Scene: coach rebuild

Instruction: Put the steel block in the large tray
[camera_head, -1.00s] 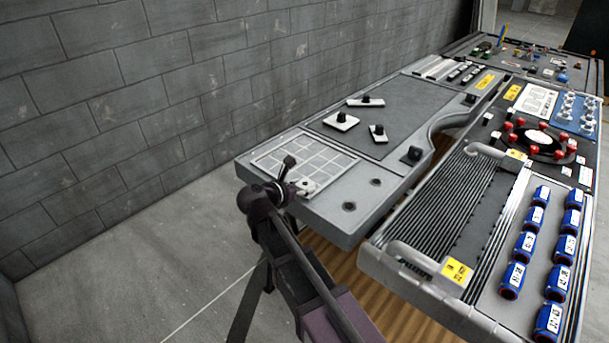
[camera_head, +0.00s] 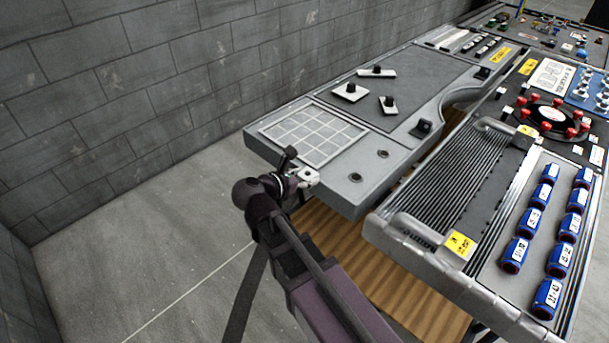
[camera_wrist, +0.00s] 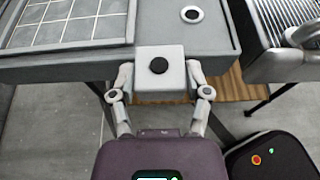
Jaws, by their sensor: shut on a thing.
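A pale grey block with a black round knob, which I take for the steel block (camera_wrist: 175,83), is between the two fingers of my gripper (camera_wrist: 160,78). It sits at the table's near edge in the wrist view; its height above the table is unclear. In the head view my gripper (camera_head: 301,181) is by the near left edge of the grey table, holding the pale block (camera_head: 309,175). A tray with a white grid (camera_head: 285,139) lies just beyond it. A larger dark recessed area (camera_head: 400,100) lies farther back. I cannot tell which is the large tray.
Several white plates with black knobs, one of them nearest the grid (camera_head: 351,92), lie on the dark area. A ribbed grey bench with blue cylinders (camera_head: 515,250) stands at right, a gap between. A block wall (camera_head: 130,100) runs behind. Floor at left is clear.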

